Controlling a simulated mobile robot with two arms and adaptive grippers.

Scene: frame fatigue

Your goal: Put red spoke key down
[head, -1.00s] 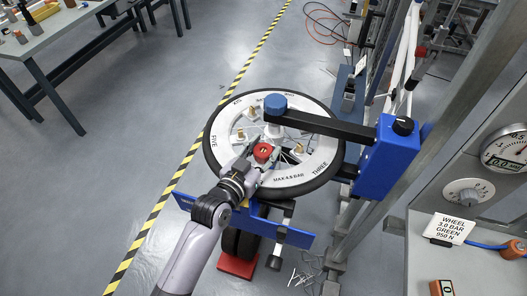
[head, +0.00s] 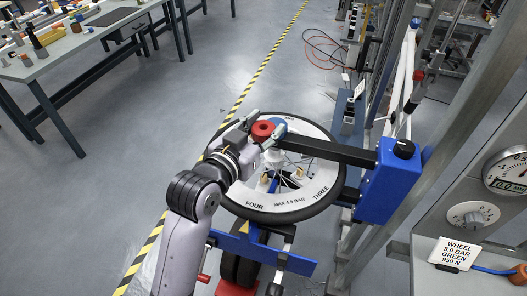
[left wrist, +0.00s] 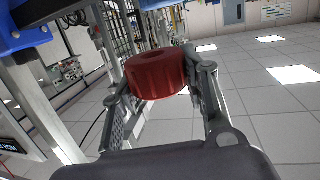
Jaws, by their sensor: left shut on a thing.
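The red spoke key (head: 263,130) is a short red cylinder with a hole in its top. My left gripper (head: 262,135) is shut on it, above the left part of the wheel and beside the blue knob. The left wrist view also shows the red spoke key (left wrist: 156,75) between the two fingers of my left gripper (left wrist: 160,80). The white-faced wheel (head: 290,200) with a black tyre lies flat in the blue stand, partly hidden by my arm and gripper. My right gripper is not in view.
A black bar (head: 325,150) runs over the wheel from a blue block (head: 392,185). A grey workbench (head: 75,42) with several small items stands at the far left. A gauge panel with a WHEEL card (head: 458,253) is at the right. The floor between is clear.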

